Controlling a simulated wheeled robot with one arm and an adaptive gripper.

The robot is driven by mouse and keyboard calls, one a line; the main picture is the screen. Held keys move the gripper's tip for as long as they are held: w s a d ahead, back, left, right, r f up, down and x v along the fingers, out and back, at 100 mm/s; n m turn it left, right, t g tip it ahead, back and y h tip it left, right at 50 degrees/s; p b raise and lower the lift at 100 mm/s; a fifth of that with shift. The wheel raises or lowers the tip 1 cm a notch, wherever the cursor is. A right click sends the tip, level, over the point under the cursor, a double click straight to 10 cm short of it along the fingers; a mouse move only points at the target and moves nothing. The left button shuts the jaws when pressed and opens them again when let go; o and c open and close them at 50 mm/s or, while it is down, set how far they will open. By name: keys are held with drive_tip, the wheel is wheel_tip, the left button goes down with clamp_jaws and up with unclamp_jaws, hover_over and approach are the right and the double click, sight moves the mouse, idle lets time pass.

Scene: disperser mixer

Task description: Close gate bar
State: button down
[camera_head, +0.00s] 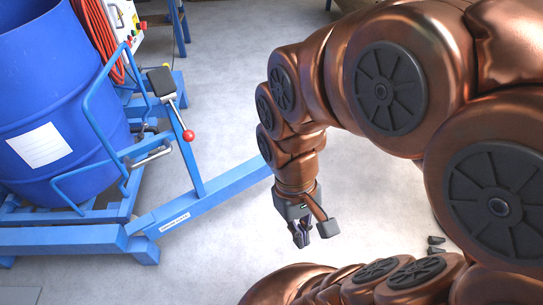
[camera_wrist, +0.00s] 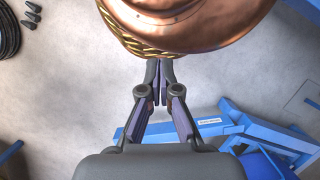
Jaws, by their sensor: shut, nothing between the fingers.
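A bent blue tubular bar (camera_head: 88,108), which looks like the gate bar, stands at the right side of a large blue drum (camera_head: 45,90) in the head view. I cannot tell for certain whether it is latched or swung out. A post beside it carries a black pad (camera_head: 160,81) and a lever with a red ball knob (camera_head: 188,136). My gripper (camera_head: 301,236) points down over the floor, right of the blue frame and apart from it. In the wrist view my gripper (camera_wrist: 159,70) is shut and empty. The bar is not clearly visible there.
A low blue base frame (camera_head: 195,208) reaches across the floor towards my gripper. It also shows in the wrist view (camera_wrist: 215,125). An orange hose (camera_head: 100,35) and a control box (camera_head: 123,20) stand behind the drum. Grey floor (camera_head: 232,95) between frame and arm is clear.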

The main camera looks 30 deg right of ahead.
drive_tip(key=w+d+f+n+t+h+b, duration=0.1)
drive_tip(key=w+d+f+n+t+b, duration=0.15)
drive_tip(key=w+d+f, duration=0.7)
drive_tip(key=w+d+f+n+t+h+b, duration=0.1)
drive_tip(key=w+d+f+n+t, duration=0.4)
drive_tip(key=w+d, duration=0.65)
drive_tip(key=w+d+f+n+t+h+b, duration=0.1)
drive_tip(key=w+d+f+n+b, duration=0.15)
drive_tip(key=w+d+f, duration=0.85)
drive_tip(key=w+d+f+n+t+y+b, duration=0.2)
drive_tip(key=w+f+n+t, duration=0.4)
drive_tip(key=f, duration=0.6)
drive_tip(key=shift+s+a+f+n+t+y+b, duration=1.25)
drive_tip(key=shift+a+f+n+t+y+b, duration=0.65)
drive_tip(key=shift+a+f+t, duration=1.3)
drive_tip(key=w+a+f+b, duration=0.1)
drive_tip(key=w+b, duration=0.4)
drive_tip(key=w, duration=0.8)
drive_tip(key=shift+w, duration=0.15)
drive_tip(key=shift+f, duration=0.1)
